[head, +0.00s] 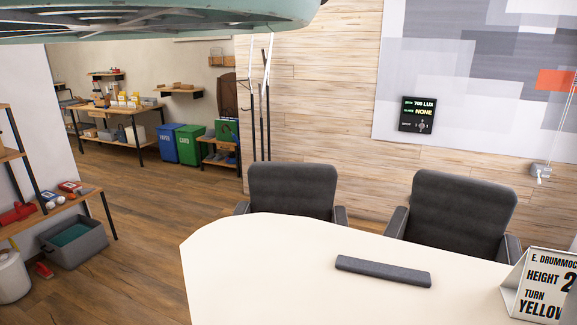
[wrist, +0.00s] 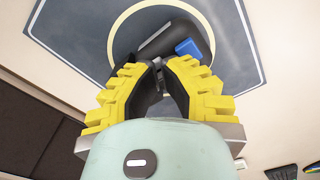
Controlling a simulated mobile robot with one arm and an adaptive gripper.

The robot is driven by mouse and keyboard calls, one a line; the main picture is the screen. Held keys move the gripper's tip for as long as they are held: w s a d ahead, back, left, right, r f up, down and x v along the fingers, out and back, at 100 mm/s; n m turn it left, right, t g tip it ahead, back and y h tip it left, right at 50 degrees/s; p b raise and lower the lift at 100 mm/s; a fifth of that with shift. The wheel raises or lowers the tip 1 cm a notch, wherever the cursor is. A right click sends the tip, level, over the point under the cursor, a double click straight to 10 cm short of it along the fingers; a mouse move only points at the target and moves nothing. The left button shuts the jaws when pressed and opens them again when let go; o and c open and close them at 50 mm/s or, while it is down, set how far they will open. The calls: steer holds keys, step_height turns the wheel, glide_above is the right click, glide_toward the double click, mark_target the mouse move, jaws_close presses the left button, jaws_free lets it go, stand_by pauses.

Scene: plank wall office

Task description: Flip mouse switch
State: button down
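In the wrist view a dark, rounded object that looks like the mouse (wrist: 162,38) lies inside a pale ring on a grey pad (wrist: 90,35). A small blue part (wrist: 187,47) shows at its lower right side; I cannot tell whether this is the switch. My gripper (wrist: 159,65), with yellow ridged fingers, has its tips together just in front of the mouse. The fingertips overlap the mouse's lower edge in the picture; I cannot tell whether they touch it. No held thing shows between them. Neither mouse nor gripper shows in the head view.
A cream table (head: 250,275) bears a dark grey bar (head: 383,271) and a lettered sign (head: 543,287). Two dark chairs, left (head: 291,192) and right (head: 460,213), stand behind it. A wall panel (head: 417,114) reads 700 LUX and NONE. Striped things lie at the wrist view's lower right.

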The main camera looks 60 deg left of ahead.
steer(key=shift+f+b, duration=0.3)
steer(key=shift+f, duration=0.15)
steer(key=shift+r+p, duration=2.5)
steer(key=shift+r, duration=1.1)
steer(key=shift+w+f, duration=0.1)
